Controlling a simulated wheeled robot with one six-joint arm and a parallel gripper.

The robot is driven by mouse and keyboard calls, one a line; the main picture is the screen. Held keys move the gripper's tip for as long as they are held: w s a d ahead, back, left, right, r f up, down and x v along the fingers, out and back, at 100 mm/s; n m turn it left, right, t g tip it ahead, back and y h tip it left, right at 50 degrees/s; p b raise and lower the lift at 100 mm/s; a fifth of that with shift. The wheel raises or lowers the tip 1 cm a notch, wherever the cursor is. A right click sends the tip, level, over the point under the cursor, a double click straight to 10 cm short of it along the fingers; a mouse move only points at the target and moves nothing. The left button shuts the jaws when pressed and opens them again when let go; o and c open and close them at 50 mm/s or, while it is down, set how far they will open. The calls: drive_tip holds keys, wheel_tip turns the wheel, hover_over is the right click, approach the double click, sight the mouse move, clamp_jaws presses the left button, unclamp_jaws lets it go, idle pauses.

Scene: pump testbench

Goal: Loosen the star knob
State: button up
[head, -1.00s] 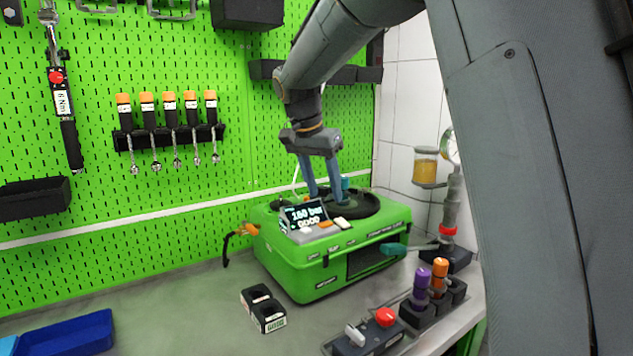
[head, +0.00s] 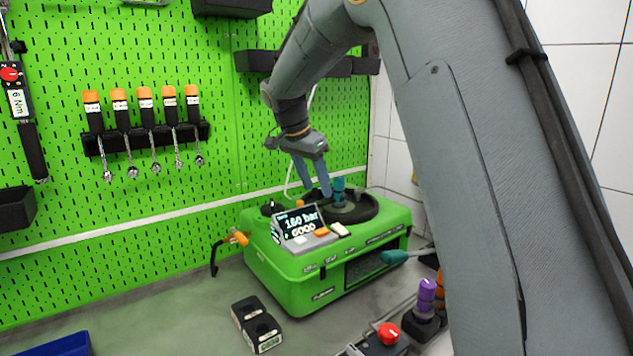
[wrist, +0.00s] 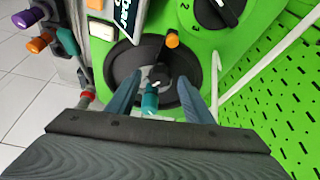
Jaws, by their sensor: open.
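The green pump test unit (head: 300,285) stands on the bench with a round black dish (head: 366,212) on top. In the wrist view, a dark knob-like part (wrist: 161,74) sits in the middle of the dish; I cannot make out clearly whether it is the star knob. A teal fitting (wrist: 150,101) stands close to it and also shows in the head view (head: 339,186). My gripper (head: 317,194) is open and points down over the dish. In the wrist view its fingers (wrist: 159,77) lie either side of the dark part, with no visible grip on it.
A display (head: 298,224) reading 160 bar stands at the dish's front left. A numbered black dial (wrist: 217,11) is on the unit. An orange-ended hose (head: 238,238) sticks out left. A black block (head: 256,325) and red button (head: 388,333) are in front. The green pegboard (head: 130,195) stands behind.

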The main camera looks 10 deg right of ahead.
drive_tip(key=shift+d+f, duration=0.1)
drive_tip(key=shift+f, duration=0.15)
drive_tip(key=c, duration=1)
drive_tip(key=shift+c, duration=0.2)
